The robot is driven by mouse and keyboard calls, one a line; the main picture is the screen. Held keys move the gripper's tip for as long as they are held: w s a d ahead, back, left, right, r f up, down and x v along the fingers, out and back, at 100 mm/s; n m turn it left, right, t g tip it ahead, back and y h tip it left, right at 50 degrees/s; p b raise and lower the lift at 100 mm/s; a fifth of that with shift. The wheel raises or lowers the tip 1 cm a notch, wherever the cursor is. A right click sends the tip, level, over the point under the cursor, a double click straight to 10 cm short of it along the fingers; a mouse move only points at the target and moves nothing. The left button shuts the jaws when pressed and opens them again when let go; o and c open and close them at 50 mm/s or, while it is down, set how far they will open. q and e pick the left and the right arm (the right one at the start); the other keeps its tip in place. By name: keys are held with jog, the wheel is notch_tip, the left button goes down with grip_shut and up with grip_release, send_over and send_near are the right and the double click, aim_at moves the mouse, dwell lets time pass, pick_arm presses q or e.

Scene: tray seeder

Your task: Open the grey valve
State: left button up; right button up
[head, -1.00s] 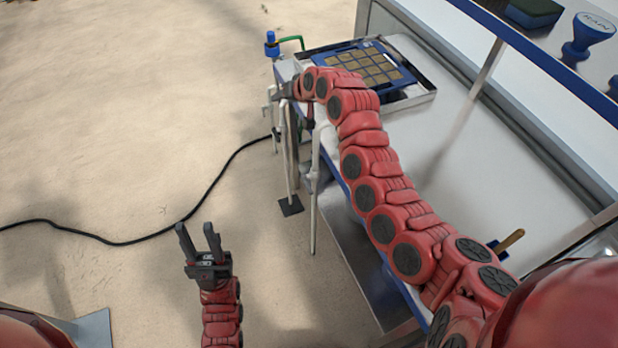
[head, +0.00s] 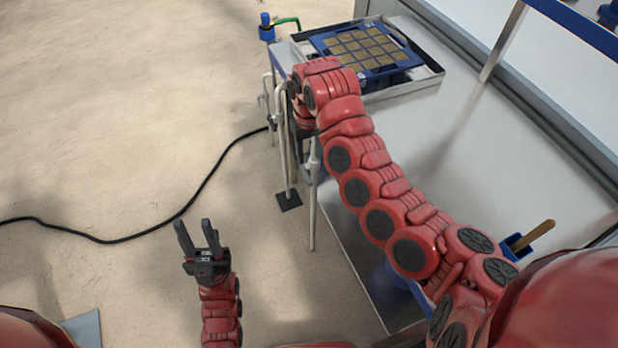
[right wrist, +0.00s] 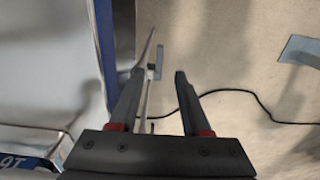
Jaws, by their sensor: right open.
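A thin grey pipe with a small grey lever handle (right wrist: 158,62), which looks like the grey valve, stands beside the table's left edge. In the right wrist view the lever appears between my right gripper's (right wrist: 158,74) spread fingertips, beyond them; I see no contact. In the head view my right wrist hides most of that gripper, and pale upright pipes (head: 281,150) stand beside and below it. I cannot tell for certain which pipe there carries the lever. My left gripper (head: 195,222) is open and empty, low over the floor at left.
A metal tray (head: 440,78) with a blue seed grid (head: 407,57) lies on the white table (head: 450,150). A blue fitting (head: 266,28) with a green hose is at the far corner. A black cable (head: 150,232) crosses the floor. A wooden-handled tool (head: 535,235) is at right.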

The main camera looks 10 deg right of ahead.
aim_at(309, 180)
notch_tip(309, 180, down, 11)
jog(key=shift+f+b, duration=0.1)
jog(key=shift+b, duration=0.4)
grip_shut()
